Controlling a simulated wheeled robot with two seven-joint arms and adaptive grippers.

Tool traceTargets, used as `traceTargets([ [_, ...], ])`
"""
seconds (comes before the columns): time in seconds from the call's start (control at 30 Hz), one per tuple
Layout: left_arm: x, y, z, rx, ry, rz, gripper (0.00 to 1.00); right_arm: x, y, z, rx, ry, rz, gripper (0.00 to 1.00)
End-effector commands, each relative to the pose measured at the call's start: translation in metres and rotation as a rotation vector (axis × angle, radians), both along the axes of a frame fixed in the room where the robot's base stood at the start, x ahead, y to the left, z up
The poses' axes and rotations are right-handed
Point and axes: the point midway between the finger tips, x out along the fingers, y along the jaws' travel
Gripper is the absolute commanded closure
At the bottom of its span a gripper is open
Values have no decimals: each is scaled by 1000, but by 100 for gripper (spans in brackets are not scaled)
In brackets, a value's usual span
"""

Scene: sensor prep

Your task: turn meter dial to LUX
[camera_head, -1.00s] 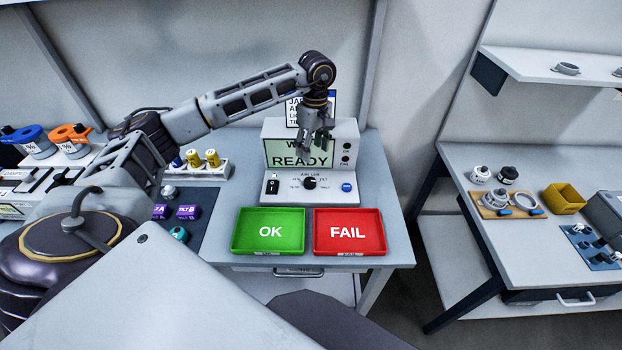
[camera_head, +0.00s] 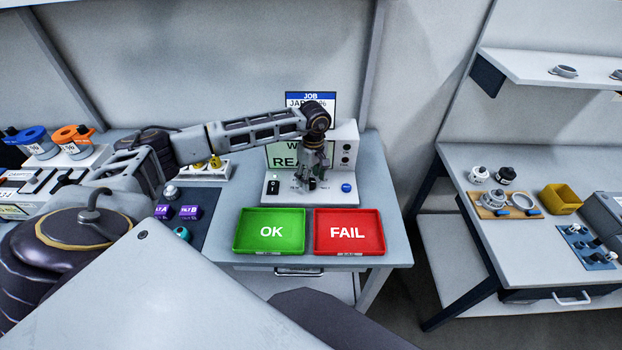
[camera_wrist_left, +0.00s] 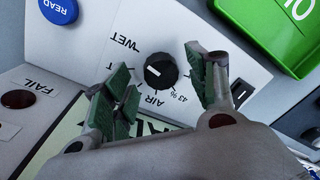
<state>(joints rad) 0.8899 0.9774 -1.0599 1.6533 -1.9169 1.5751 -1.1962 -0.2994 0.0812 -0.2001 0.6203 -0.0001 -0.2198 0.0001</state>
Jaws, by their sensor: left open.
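The meter (camera_head: 345,137) is a light grey box with a pale green screen (camera_head: 281,155), partly hidden by my left arm. Its round black dial (camera_wrist_left: 160,72) has a white pointer line and shows clearly in the left wrist view. WET, AIR and 43% are printed around it there; I cannot make out LUX. The line points roughly left in that view, between WET and AIR. My left gripper (camera_wrist_left: 158,92) is open, one finger on each side of the dial. I cannot tell whether they touch it. In the head view the left gripper (camera_head: 312,177) mostly covers the dial. My right gripper is not in view.
A blue READ button (camera_wrist_left: 58,10) and a black switch (camera_head: 273,187) flank the dial. The green OK tray (camera_head: 240,240) and red FAIL tray (camera_head: 376,240) stand in front. Yellow-topped parts sit in a rack (camera_head: 208,177) to the left. A second table (camera_head: 470,265) stands at right.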

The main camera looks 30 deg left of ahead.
Motion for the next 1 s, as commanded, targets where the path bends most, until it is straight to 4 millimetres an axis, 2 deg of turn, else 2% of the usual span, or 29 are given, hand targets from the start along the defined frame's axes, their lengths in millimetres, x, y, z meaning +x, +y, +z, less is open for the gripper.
traceTargets([
  [0.2,-1,0,-10,-1,1,0,42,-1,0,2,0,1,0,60],
  [0.5,-1,0,-11,-1,0,0,44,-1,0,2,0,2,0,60],
  [0.83,-1,0,-11,-1,0,0,86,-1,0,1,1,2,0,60],
  [1.0,-1,0,-11,-1,-1,3,88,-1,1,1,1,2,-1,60],
])
